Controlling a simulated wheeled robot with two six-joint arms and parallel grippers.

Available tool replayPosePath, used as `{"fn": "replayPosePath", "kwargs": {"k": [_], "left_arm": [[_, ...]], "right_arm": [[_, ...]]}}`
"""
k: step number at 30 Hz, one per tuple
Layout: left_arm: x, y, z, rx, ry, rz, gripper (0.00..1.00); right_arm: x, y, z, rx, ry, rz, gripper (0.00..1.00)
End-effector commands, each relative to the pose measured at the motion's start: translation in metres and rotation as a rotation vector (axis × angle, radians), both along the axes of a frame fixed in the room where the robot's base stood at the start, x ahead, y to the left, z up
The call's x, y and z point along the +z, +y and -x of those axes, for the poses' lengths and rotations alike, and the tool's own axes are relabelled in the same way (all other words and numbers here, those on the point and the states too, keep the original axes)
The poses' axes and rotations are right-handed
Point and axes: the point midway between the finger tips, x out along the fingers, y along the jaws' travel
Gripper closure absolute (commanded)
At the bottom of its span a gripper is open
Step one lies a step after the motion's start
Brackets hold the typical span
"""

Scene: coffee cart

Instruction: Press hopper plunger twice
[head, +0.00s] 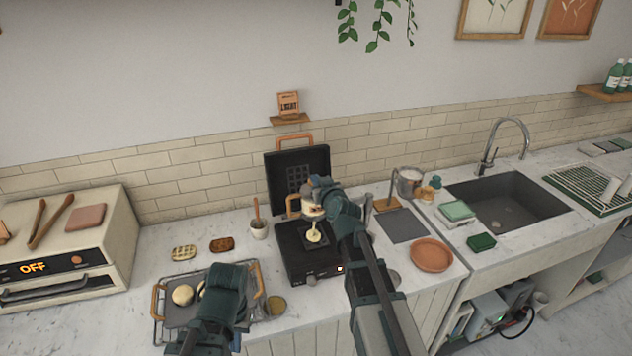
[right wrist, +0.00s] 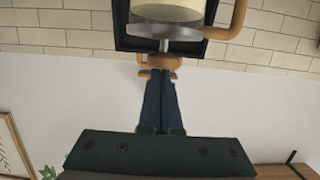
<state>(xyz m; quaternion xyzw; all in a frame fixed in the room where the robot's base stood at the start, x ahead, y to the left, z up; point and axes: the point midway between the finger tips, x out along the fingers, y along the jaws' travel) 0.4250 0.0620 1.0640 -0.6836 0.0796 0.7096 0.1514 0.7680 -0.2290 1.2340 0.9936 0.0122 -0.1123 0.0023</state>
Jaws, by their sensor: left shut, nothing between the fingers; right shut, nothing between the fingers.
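The hopper (head: 310,212) is held up over the waffle iron (head: 299,250) and is partly hidden by my right gripper (head: 318,186). In the right wrist view, the hopper (right wrist: 168,11) shows cream-coloured contents, a metal disc and an orange-brown side handle. The plunger's wooden knob (right wrist: 166,60) sits on a short metal rod. The shut fingers of my right gripper (right wrist: 158,78) are at the knob; I cannot tell whether they touch it. Pale batter (head: 315,233) lies on the waffle iron's lower plate. My left gripper (head: 230,270) is shut and empty over the wire tray.
The waffle iron's lid (head: 298,180) stands open at the back. A small cup (head: 259,230) stands left of it, and a terracotta plate (head: 431,255) lies to the right. The toaster oven (head: 65,255) is far left, the sink (head: 507,202) right.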

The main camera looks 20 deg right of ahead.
Motion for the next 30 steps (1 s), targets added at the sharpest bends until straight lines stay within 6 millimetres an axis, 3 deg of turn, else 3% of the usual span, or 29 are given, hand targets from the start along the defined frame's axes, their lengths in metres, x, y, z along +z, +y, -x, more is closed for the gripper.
{"fn": "replayPosePath", "kwargs": {"k": [7,14,25,30], "left_arm": [[-0.001,0.000,0.000,0.000,0.000,0.000,1.00],[0.006,0.000,0.000,0.001,0.000,0.000,1.00],[0.051,0.000,0.000,0.010,0.000,0.002,1.00],[0.056,0.000,0.000,0.011,-0.001,0.002,1.00]], "right_arm": [[-0.005,0.002,0.002,0.012,0.020,0.003,1.00],[0.002,0.003,0.002,0.011,0.019,0.004,1.00],[0.052,0.010,0.004,0.004,-0.001,0.002,1.00],[0.056,0.008,0.050,0.000,-0.001,0.002,1.00]]}}
